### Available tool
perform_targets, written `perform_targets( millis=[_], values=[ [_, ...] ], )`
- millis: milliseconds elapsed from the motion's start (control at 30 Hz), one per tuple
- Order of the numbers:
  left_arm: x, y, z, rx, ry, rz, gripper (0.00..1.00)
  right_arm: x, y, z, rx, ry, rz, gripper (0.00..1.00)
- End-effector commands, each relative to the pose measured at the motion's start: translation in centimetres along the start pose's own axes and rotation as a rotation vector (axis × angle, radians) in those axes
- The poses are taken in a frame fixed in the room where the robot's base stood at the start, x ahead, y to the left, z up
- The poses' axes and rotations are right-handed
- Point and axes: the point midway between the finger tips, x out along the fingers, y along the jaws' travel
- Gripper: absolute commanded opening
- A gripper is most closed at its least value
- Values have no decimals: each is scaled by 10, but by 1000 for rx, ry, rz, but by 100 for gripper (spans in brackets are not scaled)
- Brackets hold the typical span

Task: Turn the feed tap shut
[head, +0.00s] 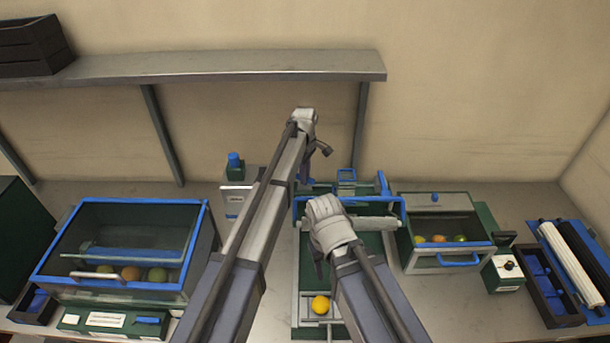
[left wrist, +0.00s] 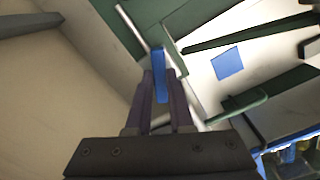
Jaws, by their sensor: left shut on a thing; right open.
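A blue lever (left wrist: 158,62), which looks like the tap's handle, stands between the two fingers of my left gripper (left wrist: 160,80) in the left wrist view. The gripper is shut on it. Behind it are a pale rod and green and white panels. In the head view my left gripper (head: 308,168) reaches down behind the green feeder frame; my arm and wrist hide the lever there. I cannot tell how far the tap is turned. My right gripper (head: 318,264) is open and empty above the green track, partly hidden by its own wrist.
An orange (head: 320,305) lies at the track's near end. A glass-fronted case (head: 205,240) with fruit stands left, and a smaller fruit bin (head: 405,257) right. A blue-capped unit (head: 236,200) is beside my left arm. A shelf (head: 230,66) runs along the wall above.

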Motion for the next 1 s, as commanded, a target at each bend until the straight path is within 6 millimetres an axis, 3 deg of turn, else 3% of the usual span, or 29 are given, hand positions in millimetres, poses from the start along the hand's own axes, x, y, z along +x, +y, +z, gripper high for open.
perform_targets(
  millis=[1000],
  values=[
    [0, -1, 0, 913, -1, -1, 0, 0, 0, 0, 0, 0, 0, 50]
  ],
)
